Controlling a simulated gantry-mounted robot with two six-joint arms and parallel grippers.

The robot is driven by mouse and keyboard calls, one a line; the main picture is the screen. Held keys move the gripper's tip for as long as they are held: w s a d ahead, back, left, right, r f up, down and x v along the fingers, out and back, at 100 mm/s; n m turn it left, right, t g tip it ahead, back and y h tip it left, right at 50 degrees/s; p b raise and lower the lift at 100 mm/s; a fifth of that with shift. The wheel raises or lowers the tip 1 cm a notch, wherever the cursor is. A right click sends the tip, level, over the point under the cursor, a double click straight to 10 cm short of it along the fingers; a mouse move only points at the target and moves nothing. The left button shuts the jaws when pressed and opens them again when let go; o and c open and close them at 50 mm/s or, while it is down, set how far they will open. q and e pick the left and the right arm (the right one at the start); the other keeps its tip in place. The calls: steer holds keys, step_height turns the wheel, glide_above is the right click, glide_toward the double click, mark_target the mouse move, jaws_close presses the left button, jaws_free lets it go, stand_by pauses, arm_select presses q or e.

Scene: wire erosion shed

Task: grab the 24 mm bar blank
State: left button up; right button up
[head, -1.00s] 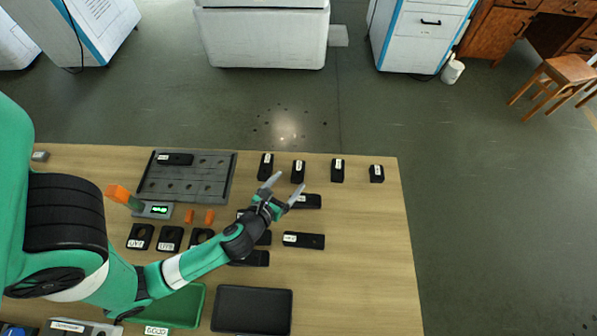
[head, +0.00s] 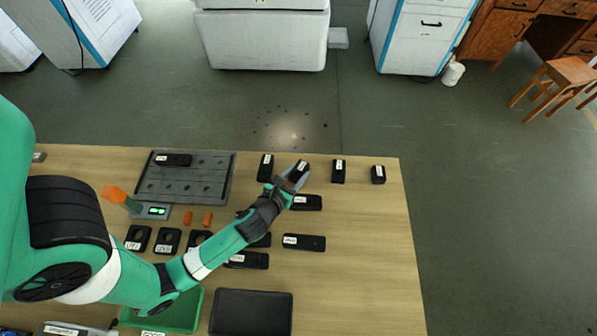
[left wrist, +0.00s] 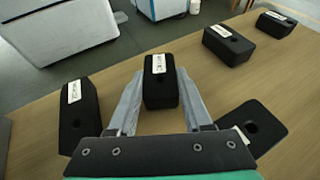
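Several black blocks with white labels stand in a row along the far part of the table; the labels are too small to read, so I cannot tell which one is the 24 mm bar blank. My left gripper (head: 297,172) is at the second block from the left (head: 302,166). In the left wrist view, the fingers of my left gripper (left wrist: 160,90) are open on either side of this block (left wrist: 160,88). A narrow gap shows beside it, and I see no firm grip. My right gripper is in neither view.
Neighbouring blocks stand left (left wrist: 78,115) and right (left wrist: 229,44) of the fingers, with another black block (left wrist: 255,128) close at lower right. A grey holed plate (head: 184,185), a black tray (head: 250,312) and a green tray (head: 185,315) lie on the table. The table's right side is clear.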

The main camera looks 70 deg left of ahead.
arm_select(q)
jaws_close()
stand_by(0.9)
